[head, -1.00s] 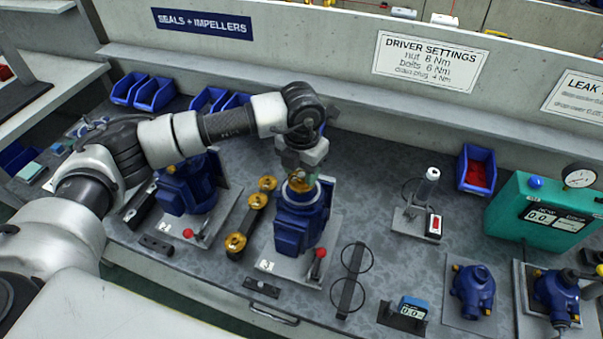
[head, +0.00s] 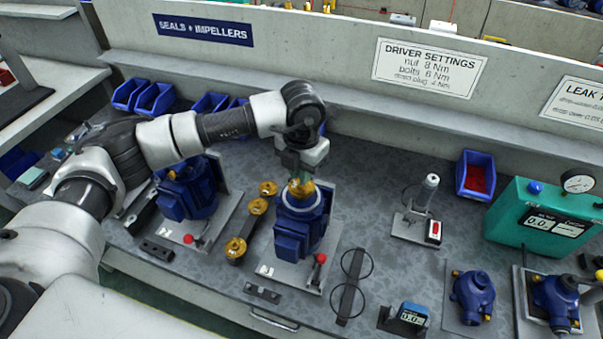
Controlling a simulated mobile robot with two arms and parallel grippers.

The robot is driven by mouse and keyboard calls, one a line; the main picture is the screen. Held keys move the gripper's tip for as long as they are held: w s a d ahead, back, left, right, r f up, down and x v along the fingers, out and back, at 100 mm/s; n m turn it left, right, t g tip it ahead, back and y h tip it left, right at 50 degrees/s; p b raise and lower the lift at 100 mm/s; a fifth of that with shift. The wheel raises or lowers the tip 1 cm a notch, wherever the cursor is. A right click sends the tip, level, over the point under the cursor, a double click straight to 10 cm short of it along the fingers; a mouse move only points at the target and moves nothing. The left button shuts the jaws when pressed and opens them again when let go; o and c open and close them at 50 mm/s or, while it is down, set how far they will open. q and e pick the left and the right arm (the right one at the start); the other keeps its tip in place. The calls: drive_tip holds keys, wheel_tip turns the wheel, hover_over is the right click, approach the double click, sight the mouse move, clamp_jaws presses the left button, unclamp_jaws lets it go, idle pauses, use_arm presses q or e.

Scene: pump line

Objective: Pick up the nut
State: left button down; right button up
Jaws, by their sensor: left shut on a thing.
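My left gripper (head: 299,174) points down over the middle blue pump body (head: 301,232). It is shut on a brass-coloured piece that looks like an impeller (head: 301,188). This piece is at the round open top of the pump body, just above or partly inside its pale rim. I cannot tell whether it touches the rim. I cannot make out a separate nut; the gripper may hide it. My right gripper is not in view.
A rail with brass impellers (head: 258,206) lies left of the pump. Another blue pump (head: 186,190) stands further left. A red-knobbed lever (head: 320,258) stands at the front. A white-topped tool (head: 430,185), red-filled blue bin (head: 476,174) and green tester (head: 540,220) are to the right.

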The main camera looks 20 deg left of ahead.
use_arm(q)
drive_tip(key=r, duration=0.1)
drive_tip(key=r+b, duration=0.1)
drive_tip(key=r, duration=0.1)
drive_tip(key=shift+s+d, duration=0.1)
drive_tip(key=shift+d, duration=0.3)
drive_tip(key=s+d+r, duration=0.2)
drive_tip(key=d+r, duration=0.8)
drive_tip(key=r, duration=0.2)
drive_tip(key=shift+s+d+r, duration=0.25)
drive_tip(key=shift+s+r, duration=0.1)
drive_tip(key=shift+r, duration=0.05)
drive_tip(key=shift+b, duration=0.3)
